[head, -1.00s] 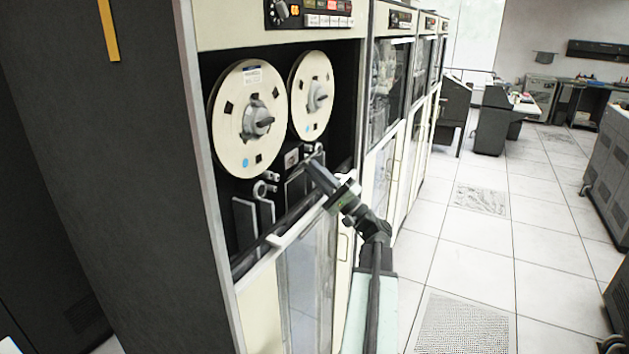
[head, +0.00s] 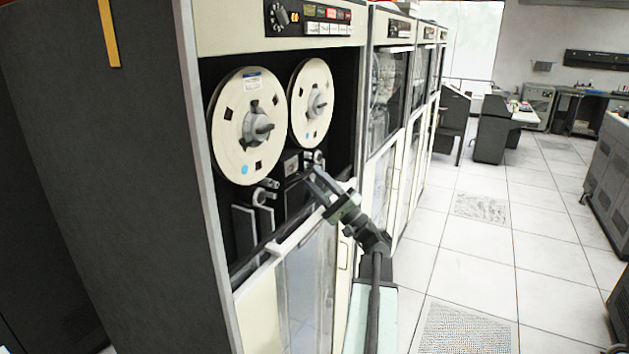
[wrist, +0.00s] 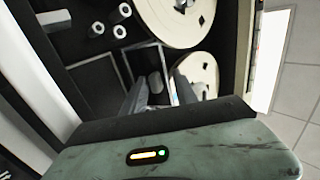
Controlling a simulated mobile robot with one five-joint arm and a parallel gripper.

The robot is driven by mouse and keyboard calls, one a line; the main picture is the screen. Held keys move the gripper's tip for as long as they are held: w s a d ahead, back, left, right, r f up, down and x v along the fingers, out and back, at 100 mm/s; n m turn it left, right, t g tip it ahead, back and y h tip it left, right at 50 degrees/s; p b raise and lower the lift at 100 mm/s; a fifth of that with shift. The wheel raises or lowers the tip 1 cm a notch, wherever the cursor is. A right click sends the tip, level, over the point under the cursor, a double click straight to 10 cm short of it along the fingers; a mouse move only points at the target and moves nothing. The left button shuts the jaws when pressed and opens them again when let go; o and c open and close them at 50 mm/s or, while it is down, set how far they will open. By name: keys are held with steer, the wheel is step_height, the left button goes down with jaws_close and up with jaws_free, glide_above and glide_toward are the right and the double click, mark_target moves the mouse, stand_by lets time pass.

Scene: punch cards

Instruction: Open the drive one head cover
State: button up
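The nearest tape drive (head: 279,42) stands open at the left, with two cream reels side by side, the left reel (head: 235,135) and the right reel (head: 300,112). Below the reels is a dark head area with small rollers (head: 268,190) and dark panels; I cannot tell for sure which part is the head cover. My gripper (head: 315,178) is in front of this area, below the right reel. In the wrist view my gripper (wrist: 160,95) has its two fingers apart, with a small dark block (wrist: 155,82) showing between them; contact cannot be told.
A cream ledge (head: 290,240) and a clear lower door (head: 308,285) are below my gripper. More drives (head: 388,110) stand in a row to the right. The tiled floor (head: 480,255) on the right is clear.

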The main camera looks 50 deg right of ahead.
steer(key=b+v, duration=0.4)
steer(key=v, duration=0.3)
steer(key=shift+f, duration=0.15)
steer(key=shift+s, duration=0.15)
